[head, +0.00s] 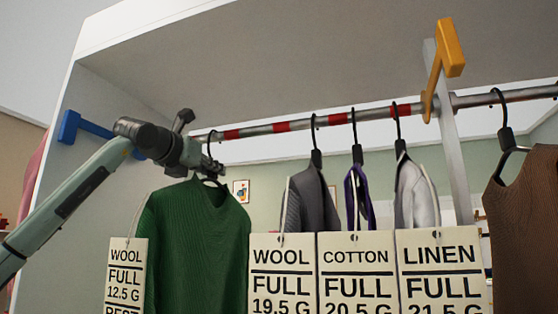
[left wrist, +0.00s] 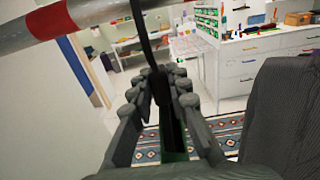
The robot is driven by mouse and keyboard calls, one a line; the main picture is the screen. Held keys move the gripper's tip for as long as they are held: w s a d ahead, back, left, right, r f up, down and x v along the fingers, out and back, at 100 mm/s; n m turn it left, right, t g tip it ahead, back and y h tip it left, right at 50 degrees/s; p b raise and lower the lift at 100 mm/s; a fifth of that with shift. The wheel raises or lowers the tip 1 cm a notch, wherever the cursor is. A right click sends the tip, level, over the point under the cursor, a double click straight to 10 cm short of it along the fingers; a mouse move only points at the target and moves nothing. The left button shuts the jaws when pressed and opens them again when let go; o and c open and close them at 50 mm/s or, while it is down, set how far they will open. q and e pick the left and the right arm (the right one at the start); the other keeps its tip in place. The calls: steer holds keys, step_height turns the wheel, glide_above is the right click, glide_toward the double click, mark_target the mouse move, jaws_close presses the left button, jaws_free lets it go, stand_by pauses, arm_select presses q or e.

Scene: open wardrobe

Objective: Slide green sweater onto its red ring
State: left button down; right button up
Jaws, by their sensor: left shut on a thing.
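The green sweater (head: 205,240) hangs from a black hanger at the left of the head view. My left gripper (head: 208,165) is shut on the neck of this hanger, just above the collar. In the left wrist view the fingers (left wrist: 160,95) close around the black hanger stem (left wrist: 143,35), with a sliver of green below. The hook top is at rod height, left of the leftmost visible red ring (head: 231,134); whether it bears on the rod is unclear. Other red rings (head: 281,127) sit along the rod. My right gripper is not in view.
The metal rod (head: 310,124) crosses the wardrobe. A grey garment (head: 312,195), a purple one (head: 362,190) and a white one (head: 415,190) hang to the right, and a brown one (head: 530,230) beyond the post. A blue bracket (head: 70,126) is at left; tags hang in front.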

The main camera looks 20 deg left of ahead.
arm_select(q)
steer(key=a+p, duration=0.2)
steer(key=a, duration=0.5)
steer(key=shift+p, duration=0.3)
steer(key=c, duration=1.4)
jaws_free()
steer(key=shift+w, duration=0.1)
steer(key=shift+o, duration=0.2)
steer(key=shift+f, duration=0.1)
steer(key=s, duration=1.2)
steer(key=shift+a, duration=0.2)
